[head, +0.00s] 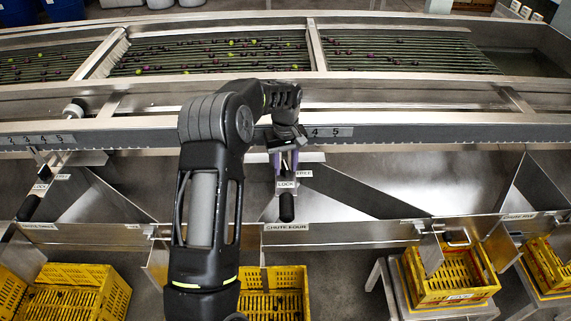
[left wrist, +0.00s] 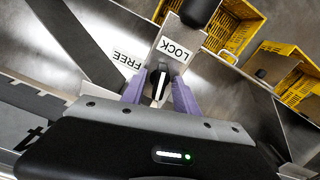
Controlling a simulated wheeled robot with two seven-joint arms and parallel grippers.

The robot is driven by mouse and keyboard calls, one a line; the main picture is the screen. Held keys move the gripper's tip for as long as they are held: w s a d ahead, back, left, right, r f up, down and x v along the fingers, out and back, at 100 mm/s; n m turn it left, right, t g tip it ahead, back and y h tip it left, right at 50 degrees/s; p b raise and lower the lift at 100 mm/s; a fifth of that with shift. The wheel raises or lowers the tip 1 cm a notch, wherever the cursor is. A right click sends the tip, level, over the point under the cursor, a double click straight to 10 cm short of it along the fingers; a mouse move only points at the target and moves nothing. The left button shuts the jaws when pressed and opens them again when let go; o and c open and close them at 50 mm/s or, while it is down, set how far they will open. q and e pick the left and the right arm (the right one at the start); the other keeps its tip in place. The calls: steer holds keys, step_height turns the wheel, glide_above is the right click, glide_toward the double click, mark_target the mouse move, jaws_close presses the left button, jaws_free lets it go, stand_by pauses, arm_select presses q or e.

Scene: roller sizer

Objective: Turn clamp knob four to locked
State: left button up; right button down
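Clamp knob four is a small black knob (left wrist: 159,83) with a white line, seen in the left wrist view. Its line runs roughly up the picture, leaning toward the LOCK label (left wrist: 172,48); the FREE label (left wrist: 128,60) is to the left of that. My left gripper (left wrist: 159,88) has its two purple fingers on either side of the knob, with narrow gaps showing. In the head view the left gripper (head: 284,160) is over the plate above the LOCK label (head: 286,184), and it hides the knob. My right gripper is not in view.
A black-ended lever (head: 286,207) hangs just below the LOCK label, above the chute four sign (head: 287,227). A steel rail with a number strip (head: 330,132) runs behind the gripper. Yellow crates (head: 273,292) stand below. Another lever (head: 29,207) is at the left.

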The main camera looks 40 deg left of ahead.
arm_select(q)
steer(key=shift+c, duration=0.3)
jaws_close()
steer(key=shift+f+m+b, duration=0.1)
steer(key=shift+m+b, duration=0.45)
steer(key=shift+m, duration=0.85)
steer(key=shift+o, duration=0.3)
jaws_free()
